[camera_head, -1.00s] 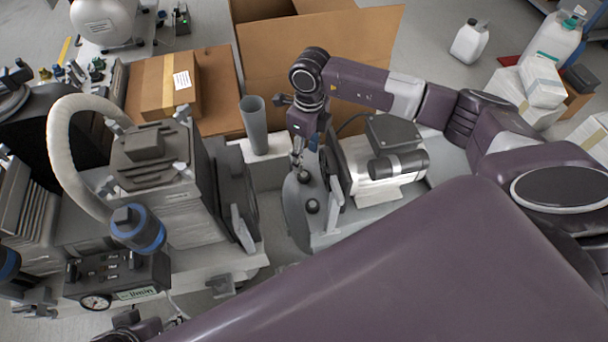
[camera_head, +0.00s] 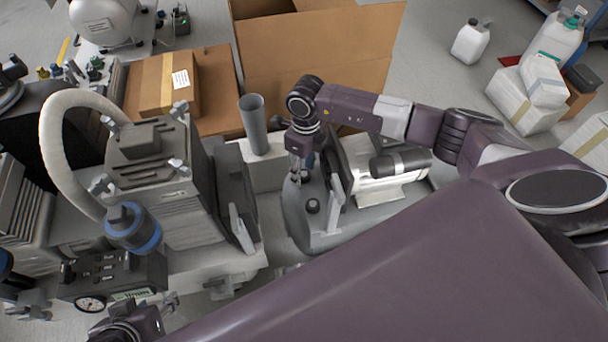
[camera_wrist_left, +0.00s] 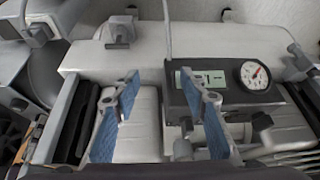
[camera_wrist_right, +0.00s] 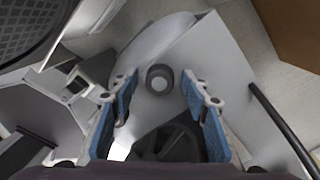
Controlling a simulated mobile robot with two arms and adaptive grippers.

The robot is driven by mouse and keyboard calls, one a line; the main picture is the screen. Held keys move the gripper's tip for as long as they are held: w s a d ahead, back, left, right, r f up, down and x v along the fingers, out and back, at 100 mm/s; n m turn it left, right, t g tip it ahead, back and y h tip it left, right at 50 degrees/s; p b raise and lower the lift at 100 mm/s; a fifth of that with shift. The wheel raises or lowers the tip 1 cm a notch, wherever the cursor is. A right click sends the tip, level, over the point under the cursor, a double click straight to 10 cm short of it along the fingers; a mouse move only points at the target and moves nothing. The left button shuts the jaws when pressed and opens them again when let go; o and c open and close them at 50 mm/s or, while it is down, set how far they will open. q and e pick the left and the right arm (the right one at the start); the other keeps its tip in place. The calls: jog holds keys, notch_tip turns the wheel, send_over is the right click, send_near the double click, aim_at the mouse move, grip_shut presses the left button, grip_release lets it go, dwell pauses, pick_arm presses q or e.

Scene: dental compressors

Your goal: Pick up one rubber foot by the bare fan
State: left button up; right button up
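A small dark round rubber foot (camera_head: 313,206) stands on a grey rounded plate (camera_head: 325,238) in the head view. In the right wrist view, a dark rubber foot (camera_wrist_right: 159,78) with a pale centre lies just beyond and between the fingertips. My right gripper (camera_head: 302,178) points down over the plate. Its blue-padded fingers (camera_wrist_right: 160,90) are open and empty. A dark shape (camera_wrist_right: 176,140) below the foot may be the fan, but I cannot tell. My left gripper (camera_head: 170,302) is at the lower left; its fingers (camera_wrist_left: 165,85) are open and empty above a pale unit.
A grey upright tube (camera_head: 254,125) stands behind the plate. A silver motor-like unit (camera_head: 385,165) is right of my right gripper. A panel with a gauge (camera_wrist_left: 253,75) lies by my left fingers. A large open cardboard box (camera_head: 320,55) is behind.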

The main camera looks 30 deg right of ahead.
jog(key=c, duration=0.8)
jog(key=shift+r, duration=0.1)
